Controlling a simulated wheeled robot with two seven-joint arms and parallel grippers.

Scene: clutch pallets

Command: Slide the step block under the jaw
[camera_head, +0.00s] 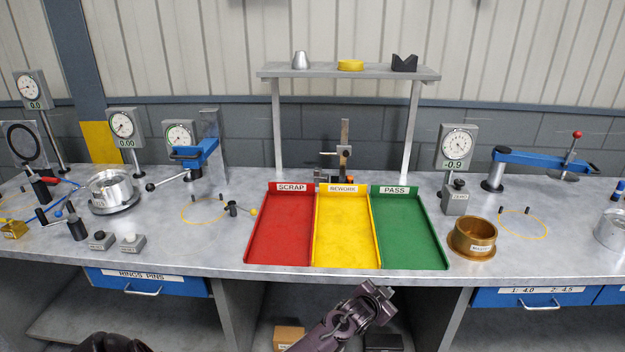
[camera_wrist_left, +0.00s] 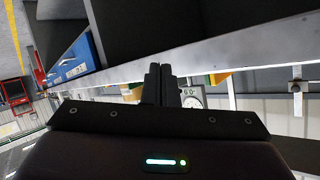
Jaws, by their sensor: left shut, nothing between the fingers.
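I cannot make out for certain which part is the step block. My left gripper (camera_head: 378,296) is in front of the bench's front edge, below the trays, apart from the fixture. Its fingers (camera_wrist_left: 160,84) are shut together and empty in the left wrist view. My right gripper does not show.
Red (camera_head: 278,230), yellow (camera_head: 345,235) and green (camera_head: 408,230) trays fill the middle front of the bench. A raised shelf (camera_head: 350,72) stands behind them. Dial gauges and a brass ring (camera_head: 472,238) flank the trays. The bench edge lies above my left gripper.

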